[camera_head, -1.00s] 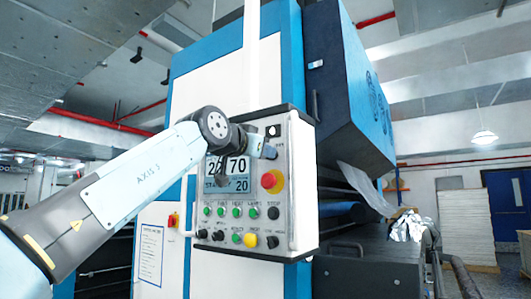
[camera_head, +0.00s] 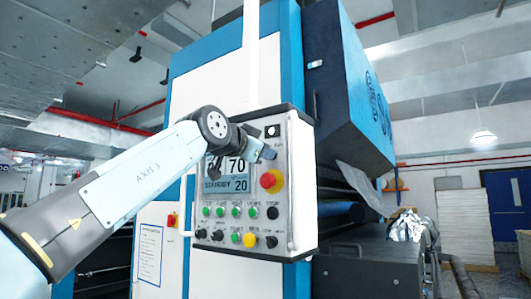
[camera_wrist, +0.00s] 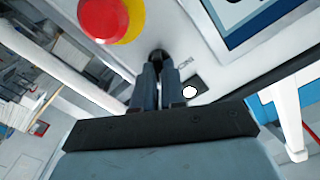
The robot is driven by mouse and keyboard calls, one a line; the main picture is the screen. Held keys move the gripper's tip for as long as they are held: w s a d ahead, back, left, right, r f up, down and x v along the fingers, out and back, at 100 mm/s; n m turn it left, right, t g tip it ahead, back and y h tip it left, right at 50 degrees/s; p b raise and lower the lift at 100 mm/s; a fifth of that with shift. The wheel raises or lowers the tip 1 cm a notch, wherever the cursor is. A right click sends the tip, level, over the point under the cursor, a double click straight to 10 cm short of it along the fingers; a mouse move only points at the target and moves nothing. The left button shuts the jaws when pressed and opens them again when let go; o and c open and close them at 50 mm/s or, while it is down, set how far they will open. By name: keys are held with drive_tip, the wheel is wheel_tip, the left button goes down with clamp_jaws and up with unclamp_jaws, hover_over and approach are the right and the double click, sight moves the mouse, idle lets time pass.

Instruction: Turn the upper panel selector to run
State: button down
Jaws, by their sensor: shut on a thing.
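The upper panel selector is a small black knob (camera_wrist: 158,55) on the light panel face, seen in the wrist view between the fingertips. My gripper (camera_wrist: 159,70) is shut on this knob, its two dark fingers nearly together. In the head view my gripper (camera_head: 268,153) is at the upper right of the control panel (camera_head: 302,190), tilted against the panel's edges, and hides the knob. The knob's pointer cannot be made out. The panel display (camera_head: 227,186) reads STANDBY, partly behind my wrist.
A red emergency stop on a yellow base (camera_head: 271,181) sits just below my gripper. A black square with a white disc (camera_head: 272,131) is just above it. Several green, black and yellow buttons and knobs fill the lower panel.

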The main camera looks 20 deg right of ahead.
drive_tip(key=c, duration=1.2)
unclamp_jaws()
drive_tip(key=v, duration=1.3)
drive_tip(key=shift+s+a, duration=0.25)
drive_tip(key=shift+a, duration=0.05)
